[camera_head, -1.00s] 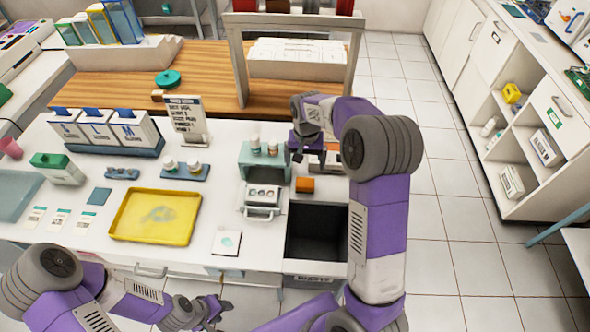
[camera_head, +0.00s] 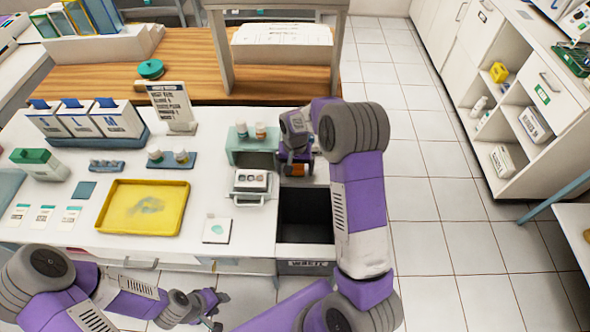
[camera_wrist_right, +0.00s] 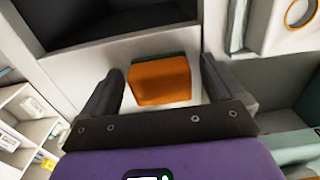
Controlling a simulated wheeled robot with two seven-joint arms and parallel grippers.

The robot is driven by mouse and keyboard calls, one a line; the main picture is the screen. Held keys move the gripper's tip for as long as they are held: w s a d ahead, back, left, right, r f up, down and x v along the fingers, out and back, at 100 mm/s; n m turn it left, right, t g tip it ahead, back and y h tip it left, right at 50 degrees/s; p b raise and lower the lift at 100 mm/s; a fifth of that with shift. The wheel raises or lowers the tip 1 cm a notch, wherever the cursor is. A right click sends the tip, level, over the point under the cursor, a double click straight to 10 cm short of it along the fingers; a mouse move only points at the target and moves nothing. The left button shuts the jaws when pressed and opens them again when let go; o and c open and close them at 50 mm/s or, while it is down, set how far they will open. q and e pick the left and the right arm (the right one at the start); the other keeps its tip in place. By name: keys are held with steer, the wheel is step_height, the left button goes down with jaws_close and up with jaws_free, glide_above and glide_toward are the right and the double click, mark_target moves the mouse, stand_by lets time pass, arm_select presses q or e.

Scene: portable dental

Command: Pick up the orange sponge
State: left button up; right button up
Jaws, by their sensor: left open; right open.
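The orange sponge (camera_wrist_right: 160,80) is a small block with a thin green layer on its far edge, seen in the right wrist view lying on the white worktop. In the head view the sponge (camera_head: 297,169) is partly hidden by my right gripper (camera_head: 295,165). In the wrist view my right gripper (camera_wrist_right: 160,85) is open, with a dark finger on each side of the sponge; whether they touch it I cannot tell. My left gripper (camera_head: 214,312) is low at the front, in front of the worktop's edge, away from the sponge.
A dark open waste bin (camera_head: 305,215) lies just in front of the sponge. A green-grey stand with small bottles (camera_head: 250,148) and a white box (camera_head: 250,186) stand to its left. A yellow tray (camera_head: 144,207) is further left.

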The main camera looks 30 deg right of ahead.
steer(key=shift+c, duration=0.3)
steer(key=c, duration=1)
steer(key=shift+r, duration=0.15)
step_height(320, 180, up, 18)
steer(key=p, duration=0.4)
